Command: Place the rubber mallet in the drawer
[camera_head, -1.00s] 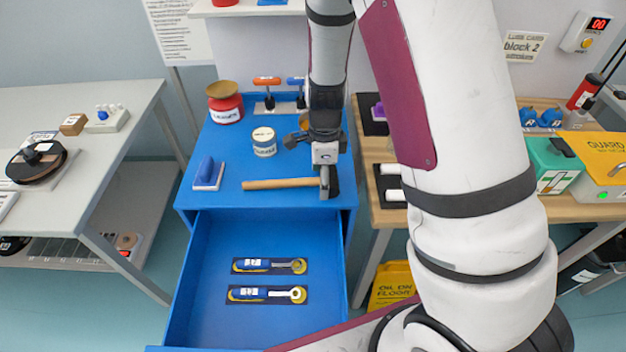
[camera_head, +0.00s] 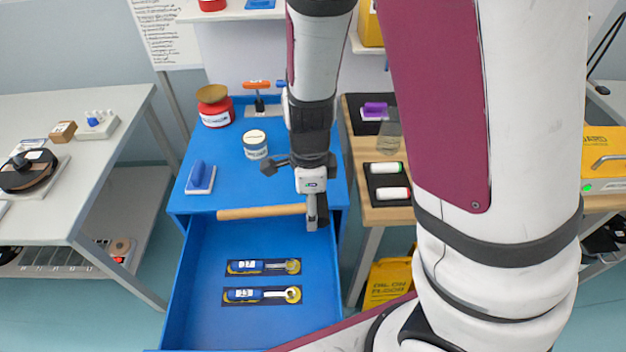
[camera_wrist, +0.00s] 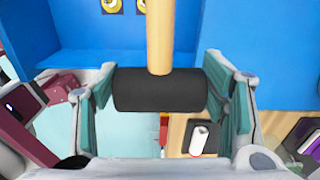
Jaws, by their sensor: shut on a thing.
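The rubber mallet has a pale wooden handle (camera_head: 262,212) and a black head (camera_wrist: 160,90). My gripper (camera_head: 315,214) is shut on the head, whose two ends sit between the fingers in the wrist view (camera_wrist: 160,92). The handle points left in the head view, level and raised near the cabinet's front top edge and the rear of the drawer. The blue drawer (camera_head: 230,328) is pulled open below. Two blue-handled wrenches (camera_head: 262,267) (camera_head: 261,296) lie in it on dark mats. My gripper partly hides the mallet head in the head view.
The blue cabinet top (camera_head: 228,175) holds a red pot (camera_head: 215,112), a white-labelled tin (camera_head: 255,144) and a blue-handled block (camera_head: 200,177). A grey table (camera_head: 95,190) stands left, a wooden bench (camera_head: 382,215) right. The drawer's front and left floor are bare.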

